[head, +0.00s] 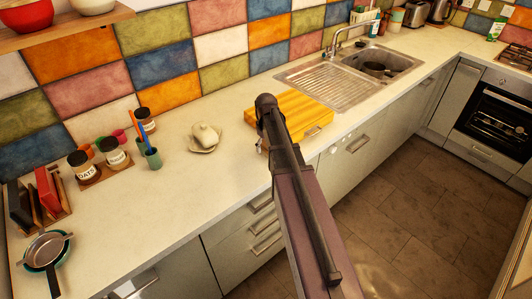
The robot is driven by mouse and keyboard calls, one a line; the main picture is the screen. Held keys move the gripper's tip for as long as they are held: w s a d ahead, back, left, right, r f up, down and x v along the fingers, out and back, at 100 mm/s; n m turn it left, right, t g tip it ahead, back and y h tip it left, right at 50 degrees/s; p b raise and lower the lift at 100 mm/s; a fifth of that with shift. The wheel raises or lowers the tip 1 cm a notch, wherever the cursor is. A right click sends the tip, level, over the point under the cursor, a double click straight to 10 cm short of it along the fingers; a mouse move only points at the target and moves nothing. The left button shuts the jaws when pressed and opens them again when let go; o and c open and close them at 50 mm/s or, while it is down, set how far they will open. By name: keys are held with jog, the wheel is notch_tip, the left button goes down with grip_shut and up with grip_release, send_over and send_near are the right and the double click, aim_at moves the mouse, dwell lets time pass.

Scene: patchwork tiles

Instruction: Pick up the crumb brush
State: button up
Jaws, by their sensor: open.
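I cannot make out a crumb brush for certain in the head view. A green cup (152,158) on the counter holds a thin blue stick and a thin orange stick, too small to identify. My arm reaches up from the bottom over the counter edge. My gripper (261,146) is mostly hidden behind my own wrist, with a small grey part showing at its left, near the left end of a yellow wooden board (305,107). I see nothing held in it. The counter just behind my arm is hidden.
A pale lidded dish (205,137) stands left of my gripper. Jars (82,166) and a strainer (46,249) stand farther left. The sink (375,68) is at the back right. The front left of the counter (150,215) is clear.

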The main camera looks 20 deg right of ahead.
jog(key=shift+f+b, duration=0.3)
jog(key=shift+f, duration=0.2)
grip_shut()
dwell(0.3)
